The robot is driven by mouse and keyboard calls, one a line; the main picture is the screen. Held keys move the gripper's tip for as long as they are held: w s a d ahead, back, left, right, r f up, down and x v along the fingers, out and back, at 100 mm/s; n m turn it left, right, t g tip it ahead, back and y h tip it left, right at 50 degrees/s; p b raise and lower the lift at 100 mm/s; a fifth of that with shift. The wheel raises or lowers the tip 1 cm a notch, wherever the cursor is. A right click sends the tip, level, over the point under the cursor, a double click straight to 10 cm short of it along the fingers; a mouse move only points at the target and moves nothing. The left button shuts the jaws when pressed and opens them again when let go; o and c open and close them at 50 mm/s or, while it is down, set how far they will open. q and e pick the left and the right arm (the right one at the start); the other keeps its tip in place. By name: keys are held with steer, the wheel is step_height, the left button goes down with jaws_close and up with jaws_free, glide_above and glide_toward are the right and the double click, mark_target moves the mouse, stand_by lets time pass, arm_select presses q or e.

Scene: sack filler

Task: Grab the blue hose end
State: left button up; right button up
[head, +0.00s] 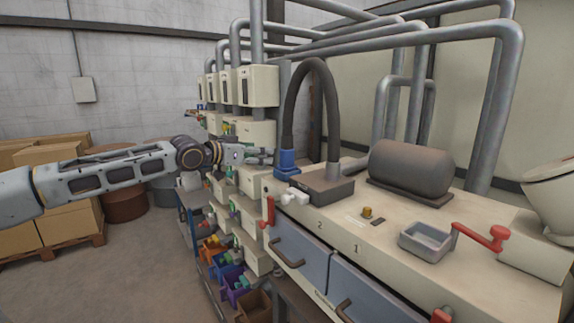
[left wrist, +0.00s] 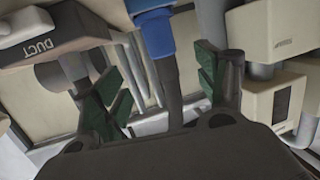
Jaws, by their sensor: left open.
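The blue hose end (head: 287,163) is at the bottom of a dark hose (head: 318,85) that arches above the bench and ends at a grey block. My left gripper (head: 262,157) is just left of the blue end in the head view, jaws open and empty. In the left wrist view, the blue hose end (left wrist: 160,32) is at the top centre, beyond the green-padded fingers of my left gripper (left wrist: 158,82). The dark hose runs down the picture between the fingers; I cannot tell whether it lies inside the jaws or behind them. My right gripper is not in view.
The bench (head: 395,225) holds a dark motor-like cylinder (head: 410,168), a grey tray (head: 425,240) and red handles. Cream dispenser boxes (head: 258,87) stand behind my gripper, with coloured bins (head: 235,285) below. The block marked DUCT (left wrist: 45,48) is close on the left in the wrist view.

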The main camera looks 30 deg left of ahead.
mark_target(282, 153)
arm_select(q)
steer(key=shift+w, duration=0.1)
stand_by(0.3)
steer(key=shift+p+x, duration=1.25)
steer(key=shift+x, duration=1.55)
steer(key=shift+w+f, duration=0.1)
steer(key=shift+w, duration=0.25)
steer(key=shift+w+d+f+p, duration=0.1)
steer(key=shift+w+p, duration=0.3)
steer(key=shift+w, duration=0.1)
steer(key=shift+w+d+f, duration=0.1)
steer(key=shift+w+d, duration=0.1)
steer(key=shift+w, duration=0.25)
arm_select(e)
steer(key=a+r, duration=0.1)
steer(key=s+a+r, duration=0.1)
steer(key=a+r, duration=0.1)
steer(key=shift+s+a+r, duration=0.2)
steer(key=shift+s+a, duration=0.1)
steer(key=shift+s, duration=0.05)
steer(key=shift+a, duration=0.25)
